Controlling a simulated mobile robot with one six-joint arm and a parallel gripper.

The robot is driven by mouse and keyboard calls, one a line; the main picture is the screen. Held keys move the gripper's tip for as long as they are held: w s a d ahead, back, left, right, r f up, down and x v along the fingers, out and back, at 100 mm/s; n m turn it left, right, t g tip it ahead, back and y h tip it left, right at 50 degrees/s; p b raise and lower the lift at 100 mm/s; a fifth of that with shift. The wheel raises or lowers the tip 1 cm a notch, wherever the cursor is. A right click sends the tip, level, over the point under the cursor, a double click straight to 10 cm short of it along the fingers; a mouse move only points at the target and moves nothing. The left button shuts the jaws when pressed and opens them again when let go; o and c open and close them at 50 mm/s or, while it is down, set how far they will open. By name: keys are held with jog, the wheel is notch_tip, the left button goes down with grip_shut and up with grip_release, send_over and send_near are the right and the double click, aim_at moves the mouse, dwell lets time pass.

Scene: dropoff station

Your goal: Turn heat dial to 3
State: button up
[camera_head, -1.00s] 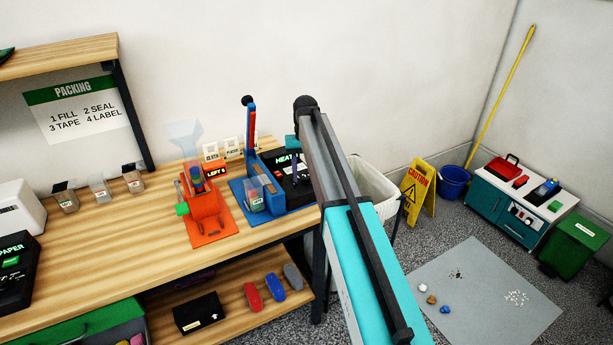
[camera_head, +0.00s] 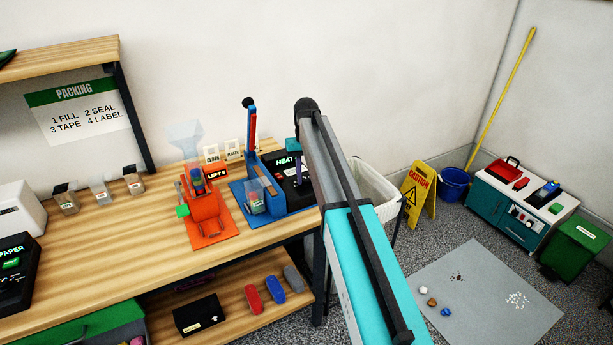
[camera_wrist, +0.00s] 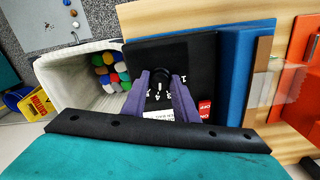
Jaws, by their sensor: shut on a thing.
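The heat control box (camera_head: 283,162) is black with a white HEAT label and sits on the workbench, right of the blue sealer. In the wrist view, its black top (camera_wrist: 203,48) fills the middle, with small white numbers around the dark round heat dial (camera_wrist: 160,74). My gripper (camera_wrist: 161,82) has its two purple fingers closed on either side of this dial. The dial's pointer and its setting cannot be made out. In the head view, my gripper (camera_head: 299,172) comes down onto the box, and my arm hides its right part and the dial.
The blue sealer (camera_head: 263,196) with its upright lever stands left of the box, and an orange device (camera_head: 205,213) is farther left. A yellow caution sign (camera_head: 418,193) stands on the floor.

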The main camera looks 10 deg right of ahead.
aim_at(306, 179)
jog(key=shift+n, duration=2.4)
jog(key=o, duration=1.1)
jog(key=shift+c, duration=0.2)
jog(key=shift+r, duration=0.1)
notch_tip(306, 179, up, 14)
jog(key=b, duration=0.3)
jog(key=shift+f, duration=0.2)
